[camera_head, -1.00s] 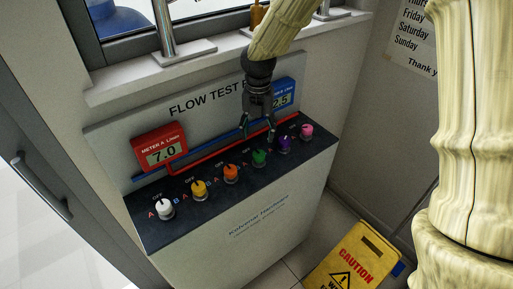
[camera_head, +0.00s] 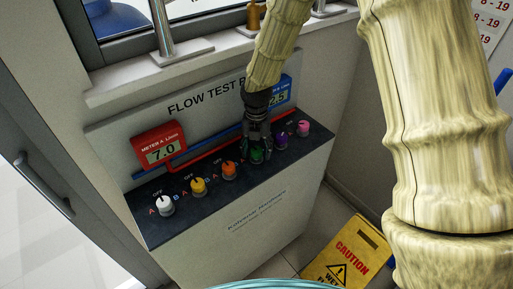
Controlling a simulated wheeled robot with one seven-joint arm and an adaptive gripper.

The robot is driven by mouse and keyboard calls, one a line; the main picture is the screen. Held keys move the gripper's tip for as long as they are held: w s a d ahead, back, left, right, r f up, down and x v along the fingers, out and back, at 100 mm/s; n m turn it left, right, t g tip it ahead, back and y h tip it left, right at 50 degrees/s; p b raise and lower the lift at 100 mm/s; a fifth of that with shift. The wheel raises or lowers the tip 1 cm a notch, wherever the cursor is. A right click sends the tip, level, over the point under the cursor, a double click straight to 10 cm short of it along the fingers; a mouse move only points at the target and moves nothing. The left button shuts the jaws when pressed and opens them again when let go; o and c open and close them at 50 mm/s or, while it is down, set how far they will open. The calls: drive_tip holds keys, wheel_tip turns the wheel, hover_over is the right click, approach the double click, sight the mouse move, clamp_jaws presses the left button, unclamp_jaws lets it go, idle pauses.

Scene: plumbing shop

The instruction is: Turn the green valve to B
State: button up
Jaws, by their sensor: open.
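The green valve (camera_head: 257,156) is a small round knob in the row on the dark panel top (camera_head: 225,200) of the flow test bench. My gripper (camera_head: 257,147) is open and points down right at the green valve, with its fingers around or just above the knob; contact cannot be told. The gripper hides the top of the knob, its pointer and the labels behind it. The red meter (camera_head: 157,145) at the left reads 7.0. The blue meter (camera_head: 280,94) is partly hidden behind my gripper and shows 2.5.
White (camera_head: 165,206), yellow (camera_head: 198,188) and orange (camera_head: 229,171) valves stand left of the green one. Purple (camera_head: 281,142) and pink (camera_head: 303,129) valves stand close on its right. A window ledge (camera_head: 120,92) lies behind. A yellow caution sign (camera_head: 345,258) is on the floor.

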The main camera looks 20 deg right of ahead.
drive_tip(key=c, duration=1)
drive_tip(key=shift+c, duration=0.2)
drive_tip(key=m+p, duration=0.1)
drive_tip(key=m, duration=0.4)
drive_tip(key=shift+m, duration=0.4)
drive_tip(key=m+p, duration=0.1)
drive_tip(key=m, duration=0.5)
drive_tip(key=shift+w, duration=0.1)
drive_tip(key=o, duration=1)
